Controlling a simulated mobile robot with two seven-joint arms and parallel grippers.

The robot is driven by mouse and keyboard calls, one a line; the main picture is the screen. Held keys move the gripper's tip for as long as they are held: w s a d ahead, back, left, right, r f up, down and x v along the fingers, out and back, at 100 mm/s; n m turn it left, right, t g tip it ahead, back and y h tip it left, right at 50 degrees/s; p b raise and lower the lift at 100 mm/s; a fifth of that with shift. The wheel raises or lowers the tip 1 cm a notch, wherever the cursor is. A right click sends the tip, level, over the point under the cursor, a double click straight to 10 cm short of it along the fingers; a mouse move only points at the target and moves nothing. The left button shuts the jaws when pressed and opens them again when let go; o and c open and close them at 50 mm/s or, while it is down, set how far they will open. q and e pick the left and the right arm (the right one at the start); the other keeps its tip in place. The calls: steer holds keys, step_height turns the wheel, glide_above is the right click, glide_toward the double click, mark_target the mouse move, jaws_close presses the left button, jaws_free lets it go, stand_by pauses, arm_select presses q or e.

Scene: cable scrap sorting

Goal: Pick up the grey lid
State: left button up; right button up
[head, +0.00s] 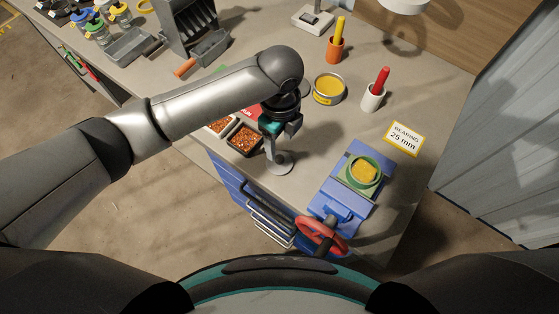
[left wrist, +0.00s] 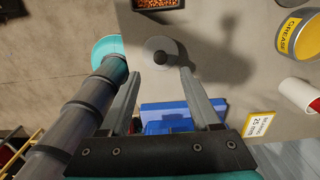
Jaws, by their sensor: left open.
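The grey lid (head: 287,168) is a round disc with a dark knob, lying on the bench near its front edge. It also shows in the left wrist view (left wrist: 150,56), ahead of and between my fingers. My left gripper (head: 278,153) points down over the lid in the head view and partly hides it. In the left wrist view my left gripper (left wrist: 158,85) has its two fingers spread wide with nothing between the tips. I cannot tell the exact height of the fingertips above the lid. My right gripper is not in view.
A blue vise (head: 342,188) with a red handwheel (head: 320,236) stands right of the lid. A small dark tray (head: 243,152) of reddish bits is on the left. Behind are a yellow grease tin (head: 328,98) and a white cup (head: 371,98).

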mark_target(279, 158)
arm_select(q)
steer(key=shift+f+b, duration=0.4)
steer(key=shift+f, duration=3.15)
steer(key=shift+c, duration=0.4)
jaws_close()
